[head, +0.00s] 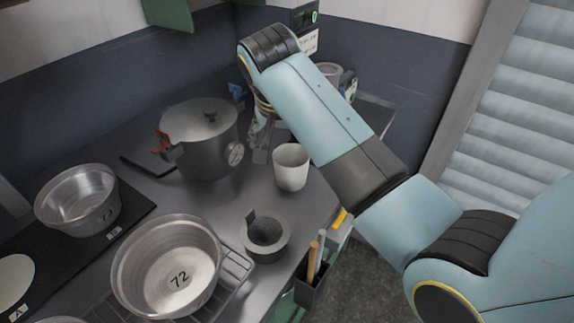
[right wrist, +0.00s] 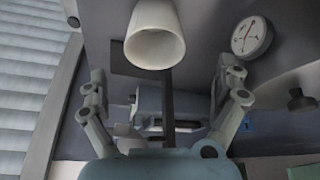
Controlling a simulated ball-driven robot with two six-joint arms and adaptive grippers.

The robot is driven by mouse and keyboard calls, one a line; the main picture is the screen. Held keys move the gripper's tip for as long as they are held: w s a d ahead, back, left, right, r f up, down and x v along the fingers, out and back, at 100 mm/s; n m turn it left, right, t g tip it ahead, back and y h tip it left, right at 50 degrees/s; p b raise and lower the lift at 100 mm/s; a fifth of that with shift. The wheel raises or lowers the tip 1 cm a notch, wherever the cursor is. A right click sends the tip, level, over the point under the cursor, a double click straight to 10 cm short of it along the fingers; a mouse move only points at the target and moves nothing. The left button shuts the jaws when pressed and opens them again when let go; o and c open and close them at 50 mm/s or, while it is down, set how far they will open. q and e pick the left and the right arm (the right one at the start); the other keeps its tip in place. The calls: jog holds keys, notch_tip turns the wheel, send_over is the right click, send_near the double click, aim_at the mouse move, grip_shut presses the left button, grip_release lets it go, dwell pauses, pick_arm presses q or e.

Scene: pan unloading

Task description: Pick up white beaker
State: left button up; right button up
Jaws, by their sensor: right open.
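The white beaker (head: 291,168) stands upright on the grey worktop in the head view, to the right of the large lidded pot. In the right wrist view the beaker (right wrist: 155,38) is at the top centre, with its open rim towards the camera. My right gripper (head: 262,138) is behind and left of the beaker in the head view, partly hidden by my arm. In the right wrist view its two fingers (right wrist: 162,78) are spread wide and empty, with the beaker beyond and between them, apparently untouched. My left gripper is in neither view.
The large pot (head: 196,150) with a dial stands close left of my right gripper. A grey mesh cup (head: 265,238), a metal pan marked 72 (head: 125,275) and another pan (head: 50,209) are nearer. A tool holder (head: 312,292) hangs at the worktop's right edge.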

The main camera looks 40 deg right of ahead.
aim_at(291, 156)
jog(key=x, duration=0.4)
jog(key=p+x, duration=0.1)
jog(key=x, duration=0.2)
jog(key=shift+s+d+f, duration=0.1)
jog(key=shift+s+d, duration=0.15)
jog(key=shift+s, duration=0.05)
jog(key=c, duration=0.5)
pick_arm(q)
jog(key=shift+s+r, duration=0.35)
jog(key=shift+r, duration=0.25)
pick_arm(e)
jog(key=c, duration=0.7)
jog(key=shift+c, duration=0.2)
